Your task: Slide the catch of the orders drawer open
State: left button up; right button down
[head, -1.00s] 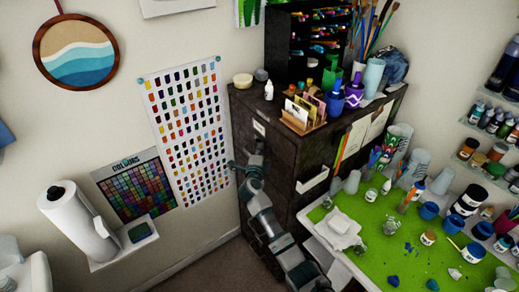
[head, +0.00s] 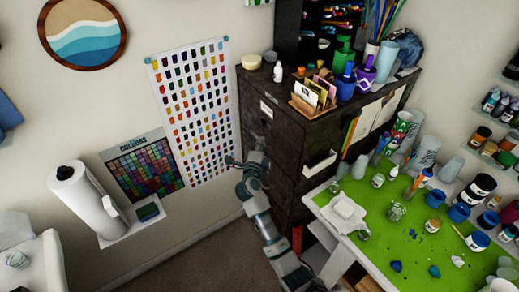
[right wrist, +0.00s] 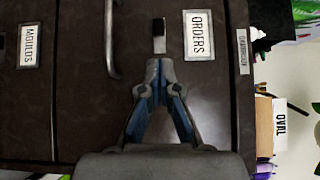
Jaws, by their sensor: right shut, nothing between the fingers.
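The orders drawer (right wrist: 205,110) is a dark brown cabinet front with a white label (right wrist: 199,35) reading ORDERS, turned sideways in the right wrist view. Its catch (right wrist: 159,28) is a small upright piece, pale at one end and dark at the other, between the label and a curved metal handle (right wrist: 112,40). In the head view my right gripper (head: 258,146) is at the cabinet's front. My left gripper is not in view.
A drawer labelled MOULDS (right wrist: 30,46) adjoins the orders drawer. The dark cabinet (head: 285,150) carries a card holder (head: 312,106) and bottles on top. A green-topped worktable (head: 400,235) with cups and paint pots stands to its right. Floor shows left of my arm.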

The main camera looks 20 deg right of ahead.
jog(key=v, duration=0.3)
jog(key=shift+s+a, duration=0.1)
jog(key=shift+s, duration=0.3)
